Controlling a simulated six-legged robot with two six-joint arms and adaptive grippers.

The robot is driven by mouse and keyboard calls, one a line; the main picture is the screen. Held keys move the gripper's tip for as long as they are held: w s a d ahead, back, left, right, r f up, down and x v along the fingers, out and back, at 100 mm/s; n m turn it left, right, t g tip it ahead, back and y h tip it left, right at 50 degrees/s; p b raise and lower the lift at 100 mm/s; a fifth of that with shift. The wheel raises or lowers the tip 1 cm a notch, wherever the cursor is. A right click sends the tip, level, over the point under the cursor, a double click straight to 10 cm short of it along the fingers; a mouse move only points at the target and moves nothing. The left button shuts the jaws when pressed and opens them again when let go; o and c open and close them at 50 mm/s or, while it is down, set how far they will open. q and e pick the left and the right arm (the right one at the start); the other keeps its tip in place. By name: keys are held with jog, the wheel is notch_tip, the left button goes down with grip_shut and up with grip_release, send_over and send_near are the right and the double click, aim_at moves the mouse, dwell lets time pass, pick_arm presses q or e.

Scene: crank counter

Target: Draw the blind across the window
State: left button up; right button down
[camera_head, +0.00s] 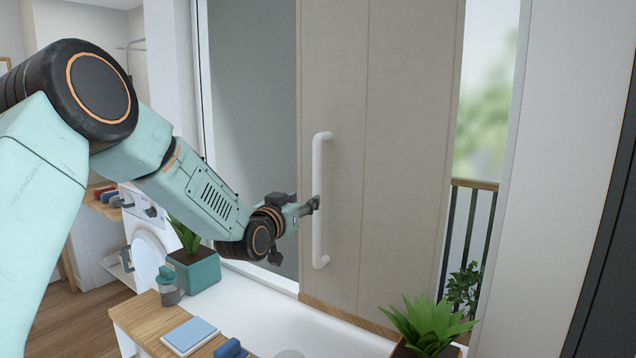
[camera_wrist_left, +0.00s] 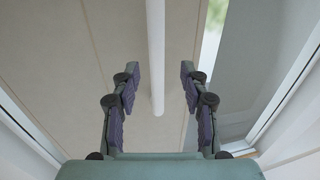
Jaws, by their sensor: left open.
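The blind (camera_head: 405,150) is a beige panel with vertical seams, hanging across the middle of the window (camera_head: 490,110). A white vertical bar handle (camera_head: 318,235) is fixed near its left edge. My left gripper (camera_head: 313,203) is at the handle's middle height, its fingertips overlapping the bar in the head view. In the left wrist view, the open fingers of the gripper (camera_wrist_left: 159,78) stand on either side of the handle (camera_wrist_left: 155,45), with gaps on both sides. The blind's surface (camera_wrist_left: 60,65) lies beyond. My right gripper is not in view.
A grey pane (camera_head: 250,90) is left of the blind; a strip with blurred greenery and a railing (camera_head: 472,225) shows on its right. Potted plants stand on the sill at left (camera_head: 195,268) and right (camera_head: 430,325). A wooden board (camera_head: 150,310) holds a blue notebook (camera_head: 190,335).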

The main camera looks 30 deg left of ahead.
aim_at(314, 190)
pick_arm(q)
jog(key=w, duration=0.3)
jog(key=w+p, duration=0.1)
jog(key=w, duration=0.1)
jog(key=shift+w+r, duration=0.3)
jog(key=shift+r, duration=0.1)
jog(key=shift+w+a, duration=0.15)
jog(key=shift+w, duration=0.2)
jog(key=shift+w+d, duration=0.15)
jog(key=shift+w, duration=0.35)
jog(key=shift+w+d, duration=0.15)
jog(key=shift+w, duration=0.35)
jog(key=shift+s+a, duration=0.1)
jog(key=shift+a, duration=0.15)
jog(key=shift+c, duration=0.9)
jog(key=shift+d, duration=0.2)
jog(key=c, duration=0.8)
jog(key=shift+a, duration=0.15)
grip_shut()
jog(key=shift+f, duration=0.1)
